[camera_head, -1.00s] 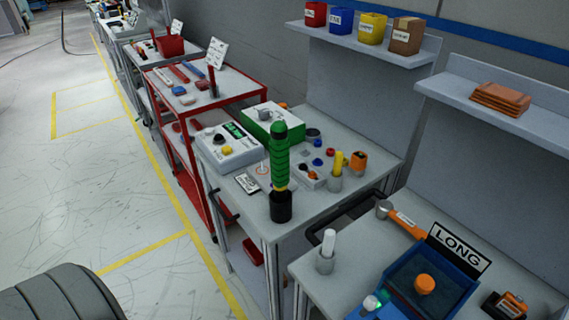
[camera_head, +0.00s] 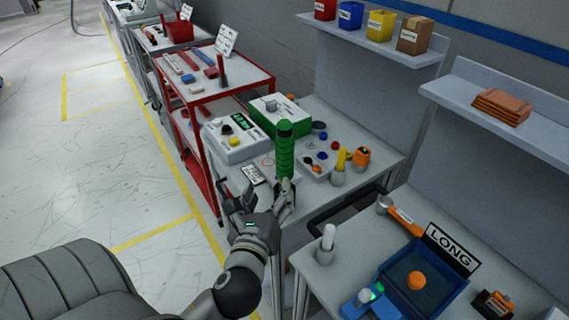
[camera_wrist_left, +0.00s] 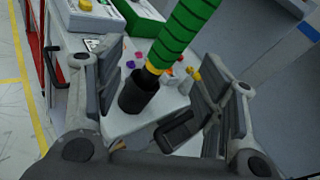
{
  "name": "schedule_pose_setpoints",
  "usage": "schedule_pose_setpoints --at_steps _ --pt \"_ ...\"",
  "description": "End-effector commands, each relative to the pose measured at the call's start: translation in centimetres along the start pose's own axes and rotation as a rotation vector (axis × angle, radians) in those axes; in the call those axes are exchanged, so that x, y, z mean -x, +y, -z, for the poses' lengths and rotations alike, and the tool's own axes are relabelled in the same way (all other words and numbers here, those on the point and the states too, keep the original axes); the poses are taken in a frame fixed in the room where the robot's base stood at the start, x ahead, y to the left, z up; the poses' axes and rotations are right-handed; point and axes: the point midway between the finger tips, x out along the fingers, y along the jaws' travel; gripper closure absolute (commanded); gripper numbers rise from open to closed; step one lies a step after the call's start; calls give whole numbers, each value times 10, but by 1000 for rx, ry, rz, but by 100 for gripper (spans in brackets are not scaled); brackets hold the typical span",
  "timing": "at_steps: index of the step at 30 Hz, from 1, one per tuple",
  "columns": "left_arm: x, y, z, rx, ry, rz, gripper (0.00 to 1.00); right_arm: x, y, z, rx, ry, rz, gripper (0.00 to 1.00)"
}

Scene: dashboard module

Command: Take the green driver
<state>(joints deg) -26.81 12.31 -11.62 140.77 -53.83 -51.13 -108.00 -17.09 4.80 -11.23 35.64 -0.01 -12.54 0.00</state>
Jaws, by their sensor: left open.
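The green driver (camera_head: 285,150) stands upright at the near corner of the grey workbench. In the left wrist view its green ribbed body (camera_wrist_left: 178,38) runs down into a black lower part (camera_wrist_left: 138,92). My left gripper (camera_head: 262,193) is open, just in front of the driver and low on it. In the left wrist view the fingers (camera_wrist_left: 160,95) stand on either side of the driver, with gaps showing. The gripper hides the driver's lower part in the head view. My right gripper is not in view.
A second bench with a blue tray (camera_head: 432,302) is at the right.

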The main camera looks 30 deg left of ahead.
Motion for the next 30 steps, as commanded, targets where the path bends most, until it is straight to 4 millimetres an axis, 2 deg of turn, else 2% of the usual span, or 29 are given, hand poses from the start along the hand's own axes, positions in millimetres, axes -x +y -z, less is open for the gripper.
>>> schedule_pose_setpoints --at_steps 3,7,15,23,30 --pt "0 -12 -17 -195 -78 38 37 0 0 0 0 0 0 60" --pt "-2 -18 -26 -302 -120 54 37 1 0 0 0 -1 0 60" --pt "-42 -23 -33 -322 -130 55 37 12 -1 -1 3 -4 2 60" --pt "-63 -24 -31 -318 -126 56 37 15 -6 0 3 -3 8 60" --pt "-97 -27 -28 -317 -126 55 37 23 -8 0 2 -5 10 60"
